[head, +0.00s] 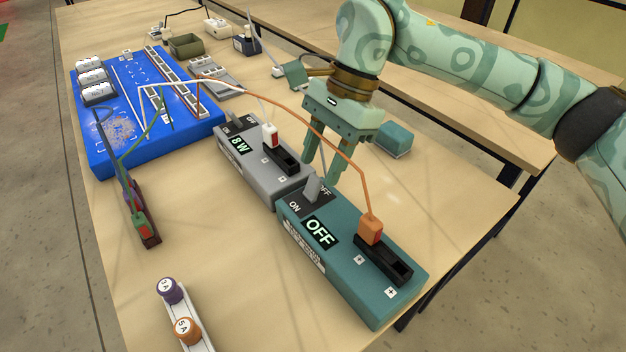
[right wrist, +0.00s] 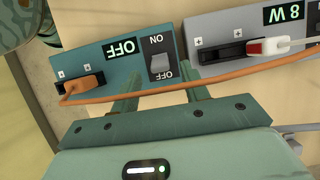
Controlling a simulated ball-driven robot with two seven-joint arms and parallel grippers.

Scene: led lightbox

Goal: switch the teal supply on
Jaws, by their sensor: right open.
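The teal supply (head: 350,262) stands near the table's right edge, and its display (head: 320,232) reads OFF. Its grey switch (head: 313,189) sits at the end by the grey supply, between ON and OFF marks. An orange plug (head: 371,230) with an orange cable is in its socket strip. My right gripper (head: 319,180) is open and empty, with its fingers pointing down close to the switch. In the right wrist view the switch (right wrist: 162,67) lies just beyond and between the two fingertips (right wrist: 160,83); contact cannot be told. My left gripper is out of view.
The grey supply (head: 245,160), reading 8 W, stands end to end with the teal one. The orange cable (head: 318,122) arches past my right gripper. A blue board (head: 160,140), a teal block (head: 393,139) and fuse-like parts (head: 172,291) lie around. The front middle is clear.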

